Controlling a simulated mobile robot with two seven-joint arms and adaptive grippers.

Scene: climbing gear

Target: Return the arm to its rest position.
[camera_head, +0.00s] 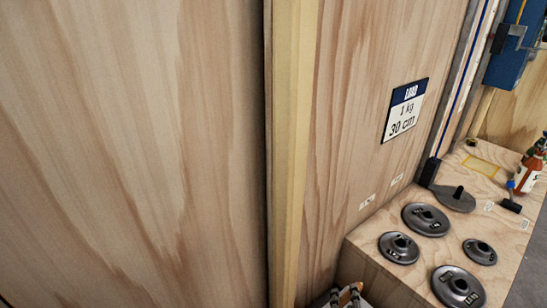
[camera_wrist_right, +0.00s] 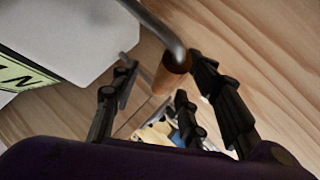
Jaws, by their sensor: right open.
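My right gripper (camera_wrist_right: 163,72) shows in the right wrist view, with black jointed fingers spread apart. A brown cylindrical piece (camera_wrist_right: 171,74) on a bent grey metal rod (camera_wrist_right: 155,22) appears between the fingertips in the picture. I cannot tell how far beyond them it lies, and nothing is clearly gripped.
Plywood panels (camera_head: 130,140) fill the left and middle, with a LOAD sign (camera_head: 404,110). At right, a wooden block (camera_head: 385,268) carries several dark weight discs (camera_head: 427,219) and a bottle (camera_head: 527,175). A pale panel (camera_wrist_right: 70,35) is close in the wrist view.

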